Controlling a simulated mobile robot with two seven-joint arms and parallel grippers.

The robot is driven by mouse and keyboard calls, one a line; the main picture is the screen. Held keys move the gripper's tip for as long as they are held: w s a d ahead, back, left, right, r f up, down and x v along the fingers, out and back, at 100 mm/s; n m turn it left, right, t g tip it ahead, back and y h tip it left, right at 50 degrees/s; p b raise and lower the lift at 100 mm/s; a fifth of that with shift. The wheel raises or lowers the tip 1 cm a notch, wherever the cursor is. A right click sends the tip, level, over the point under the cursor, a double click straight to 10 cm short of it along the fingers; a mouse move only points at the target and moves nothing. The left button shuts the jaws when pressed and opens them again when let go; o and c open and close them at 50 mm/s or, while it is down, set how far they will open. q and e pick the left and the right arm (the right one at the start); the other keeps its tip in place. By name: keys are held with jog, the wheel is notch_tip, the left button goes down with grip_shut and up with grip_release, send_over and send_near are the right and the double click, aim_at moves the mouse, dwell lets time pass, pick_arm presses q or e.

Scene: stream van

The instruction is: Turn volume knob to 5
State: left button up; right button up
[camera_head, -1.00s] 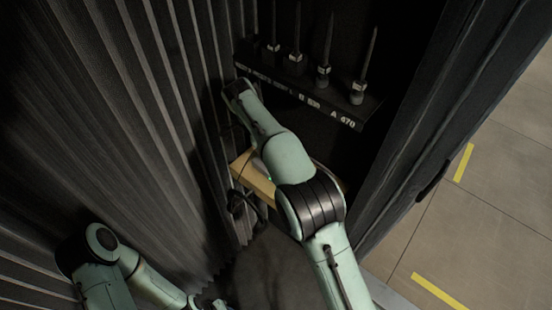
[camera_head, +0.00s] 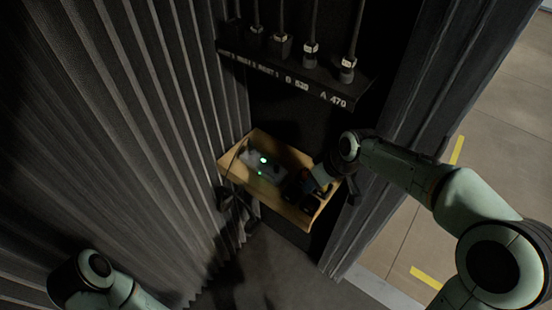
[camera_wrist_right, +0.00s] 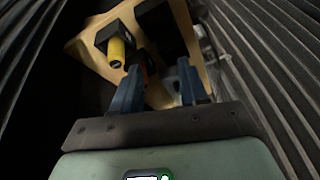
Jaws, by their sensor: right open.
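A small grey device (camera_head: 262,166) with glowing green spots sits on the wooden shelf (camera_head: 234,164) in the head view. It may carry the volume knob, but I cannot make out a knob or its setting. My right gripper (camera_head: 318,182) is over the right part of the shelf, to the right of the device, among dark items. In the right wrist view its two blue fingers (camera_wrist_right: 160,85) are apart with nothing held between them. My left arm shows at the lower left of the head view; its gripper is out of view.
A yellow cylinder with a black end (camera_wrist_right: 117,50) lies on the shelf in the right wrist view. A dark rack (camera_head: 290,72) with several upright antennas is above the shelf. Corrugated dark walls (camera_head: 130,130) close in the left side. Tiled floor (camera_head: 490,150) is open at right.

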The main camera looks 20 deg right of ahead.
jog(key=n, duration=0.2)
jog(key=p, duration=0.3)
send_over(277, 167)
jog(key=s+d, duration=0.1)
jog(key=s, duration=0.1)
jog(key=x, duration=0.3)
jog(key=shift+w+f+b, duration=0.25)
jog(key=shift+f+b, duration=0.05)
pick_arm(q)
jog(key=shift+w+r, duration=1.15)
jog(key=shift+r, duration=0.15)
pick_arm(e)
jog(key=shift+w+a+f, duration=0.1)
jog(key=shift+w+f, duration=0.1)
jog(key=shift+f, duration=0.4)
jog(key=shift+t, duration=0.3)
grip_shut()
jog(key=shift+f+m+h+b, duration=0.15)
jog(key=shift+m+h+b, duration=0.15)
jog(key=shift+b, duration=0.3)
jog(key=shift+s, duration=0.2)
pick_arm(q)
jog(key=shift+s+f, duration=0.4)
jog(key=shift+f, duration=0.35)
pick_arm(e)
jog(key=shift+w, duration=0.15)
